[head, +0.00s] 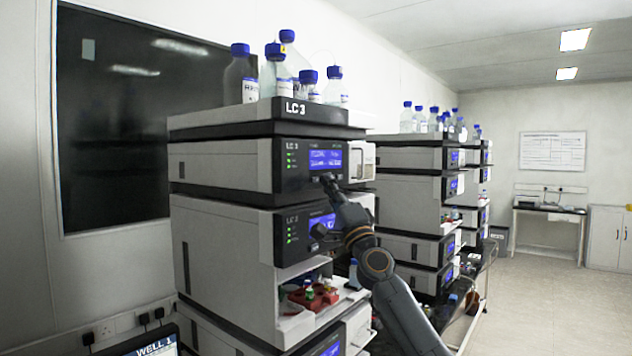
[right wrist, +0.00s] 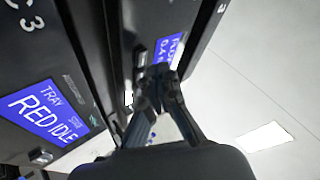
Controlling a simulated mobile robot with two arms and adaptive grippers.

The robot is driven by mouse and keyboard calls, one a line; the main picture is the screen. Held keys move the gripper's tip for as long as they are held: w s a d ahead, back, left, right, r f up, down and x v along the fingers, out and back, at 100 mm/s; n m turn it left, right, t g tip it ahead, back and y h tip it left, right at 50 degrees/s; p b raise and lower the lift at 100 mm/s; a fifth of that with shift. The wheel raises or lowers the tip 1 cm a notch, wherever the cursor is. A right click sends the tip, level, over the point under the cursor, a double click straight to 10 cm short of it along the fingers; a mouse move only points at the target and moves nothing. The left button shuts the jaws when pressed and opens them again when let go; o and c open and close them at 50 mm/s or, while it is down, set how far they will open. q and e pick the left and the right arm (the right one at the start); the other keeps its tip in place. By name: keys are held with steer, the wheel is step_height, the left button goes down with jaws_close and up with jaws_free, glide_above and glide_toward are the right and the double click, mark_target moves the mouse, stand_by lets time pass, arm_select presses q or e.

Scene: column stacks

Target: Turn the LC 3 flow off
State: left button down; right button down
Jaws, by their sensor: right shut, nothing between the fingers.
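The LC 3 stack (head: 225,163) stands in the centre-left of the head view. Its upper module, labelled LC 3, has a lit blue display (head: 325,158) and green lights. In the right wrist view a blue display with part of a flow reading (right wrist: 177,47), seemingly 0.4, shows behind the fingertips. My right gripper (head: 328,180) is shut and empty, its tips at the panel just below the upper display; it also fills the middle of the right wrist view (right wrist: 157,82). My left gripper is not in view.
Below is another LC 3 module with a blue display (right wrist: 45,112) reading tray RED IDLE, above an open bay with a red vial rack (head: 314,299). Bottles (head: 276,75) stand on top. More stacks (head: 410,195) stand behind; floor (head: 545,300) at right is clear.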

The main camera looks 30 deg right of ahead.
stand_by(0.7)
steer(key=shift+w+a, duration=0.2)
steer(key=shift+w, duration=0.2)
steer(key=shift+w+a+b, duration=0.1)
steer(key=shift+w+b, duration=0.25)
steer(key=shift+b, duration=0.4)
stand_by(0.6)
steer(key=shift+s+d+p, duration=0.3)
steer(key=shift+s+p, duration=0.5)
steer(key=shift+p, duration=0.3)
